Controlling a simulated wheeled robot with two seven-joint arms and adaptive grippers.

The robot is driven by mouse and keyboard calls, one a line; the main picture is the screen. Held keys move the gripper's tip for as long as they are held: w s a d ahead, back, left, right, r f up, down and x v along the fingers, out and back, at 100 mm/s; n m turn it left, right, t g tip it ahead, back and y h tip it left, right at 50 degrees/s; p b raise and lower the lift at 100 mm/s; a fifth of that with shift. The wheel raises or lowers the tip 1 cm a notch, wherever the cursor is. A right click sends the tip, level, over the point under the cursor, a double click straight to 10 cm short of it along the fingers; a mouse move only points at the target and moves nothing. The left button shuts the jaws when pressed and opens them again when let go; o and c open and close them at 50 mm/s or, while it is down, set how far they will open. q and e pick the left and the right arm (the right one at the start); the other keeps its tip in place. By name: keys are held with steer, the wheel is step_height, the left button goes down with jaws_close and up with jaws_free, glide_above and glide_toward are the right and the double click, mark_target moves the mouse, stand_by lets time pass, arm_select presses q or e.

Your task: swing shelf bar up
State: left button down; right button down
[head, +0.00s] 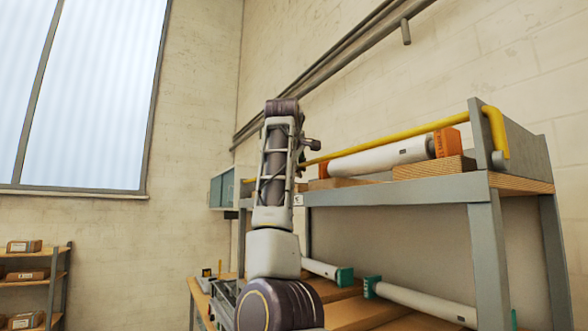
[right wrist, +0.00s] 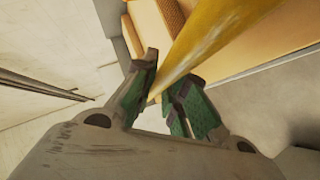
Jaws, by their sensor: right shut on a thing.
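My right gripper (head: 309,157) is mostly hidden behind my own arm in the head view. In the right wrist view my right gripper (right wrist: 165,88) has its green-padded fingers closed around the yellow bar (right wrist: 205,40). My left gripper is not in view.
The top shelf (head: 400,191) holds a white roll (head: 378,158) with orange ends beside wooden blocks (head: 432,168). More white rolls (head: 425,303) with green ends lie below. A small shelf with boxes (head: 27,274) stands far left.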

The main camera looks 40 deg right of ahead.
stand_by(0.3)
steer(key=c, duration=1.5)
jaws_free()
steer(key=shift+d, duration=0.15)
steer(key=shift+o, duration=0.2)
steer(key=shift+a, duration=0.2)
steer(key=v, duration=1.1)
steer(key=shift+s+a+r, duration=0.2)
steer(key=shift+s+r, duration=0.05)
steer(key=shift+s, duration=0.1)
steer(key=shift+m, duration=0.3)
